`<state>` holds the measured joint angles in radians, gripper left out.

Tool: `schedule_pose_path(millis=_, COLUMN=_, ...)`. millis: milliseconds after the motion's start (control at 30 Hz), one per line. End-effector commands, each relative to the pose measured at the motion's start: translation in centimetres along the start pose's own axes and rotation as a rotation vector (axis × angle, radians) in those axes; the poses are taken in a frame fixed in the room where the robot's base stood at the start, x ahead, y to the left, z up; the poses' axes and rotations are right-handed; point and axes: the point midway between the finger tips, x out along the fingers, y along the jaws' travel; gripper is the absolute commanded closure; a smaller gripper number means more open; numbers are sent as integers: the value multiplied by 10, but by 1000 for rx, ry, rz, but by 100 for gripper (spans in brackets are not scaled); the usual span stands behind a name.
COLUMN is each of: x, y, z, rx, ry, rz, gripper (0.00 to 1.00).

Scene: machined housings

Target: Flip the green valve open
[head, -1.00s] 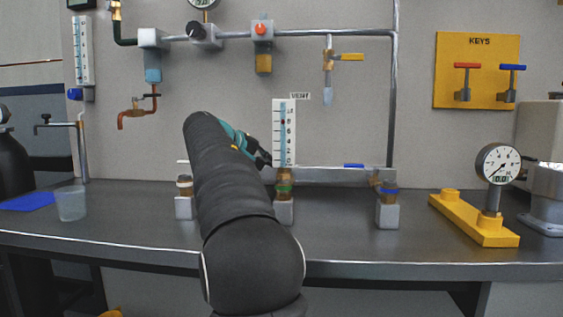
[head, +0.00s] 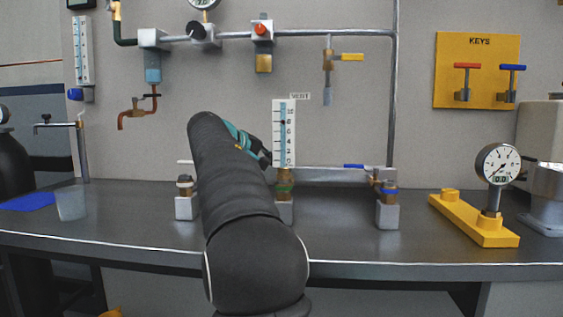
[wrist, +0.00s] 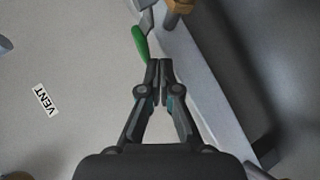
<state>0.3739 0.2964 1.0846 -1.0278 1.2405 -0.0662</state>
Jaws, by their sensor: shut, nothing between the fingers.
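The green valve's handle (wrist: 139,42) shows in the wrist view as a green lever just ahead and left of my fingertips. It slants beside the pale manifold bar. My gripper (wrist: 160,62) is shut and empty, its fingertips very near the lever's lower end. I cannot tell whether they touch. In the head view my gripper (head: 265,160) is partly hidden behind my arm, at the left edge of the white scale. The green-banded fitting (head: 284,188) sits below that scale; its handle is hidden there.
The white scale (head: 284,133) stands close right of my gripper. A blue-banded valve (head: 388,190) is farther right, and a white-capped fitting (head: 184,187) is left. The VENT label (wrist: 45,100) is on the wall. A pressure gauge (head: 498,164) stands on a yellow base.

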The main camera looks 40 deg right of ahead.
Motion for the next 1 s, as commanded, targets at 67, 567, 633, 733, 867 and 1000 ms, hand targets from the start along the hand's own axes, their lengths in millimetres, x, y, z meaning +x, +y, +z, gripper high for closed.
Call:
schedule_pose_path(millis=67, x=0, y=0, z=0, rx=0, ry=0, rz=0, gripper=100)
schedule_pose_path(millis=567, x=3, y=2, z=2, rx=0, ry=0, rz=0, gripper=100)
schedule_pose_path(millis=633, x=3, y=2, z=2, rx=0, ry=0, rz=0, gripper=100)
schedule_pose_path(millis=733, x=4, y=3, z=3, rx=0, ry=0, rz=0, gripper=100)
schedule_pose_path(millis=867, x=5, y=4, z=4, rx=0, ry=0, rz=0, gripper=100)
schedule_pose_path(millis=1000, x=6, y=4, z=4, rx=0, ry=0, rz=0, gripper=100)
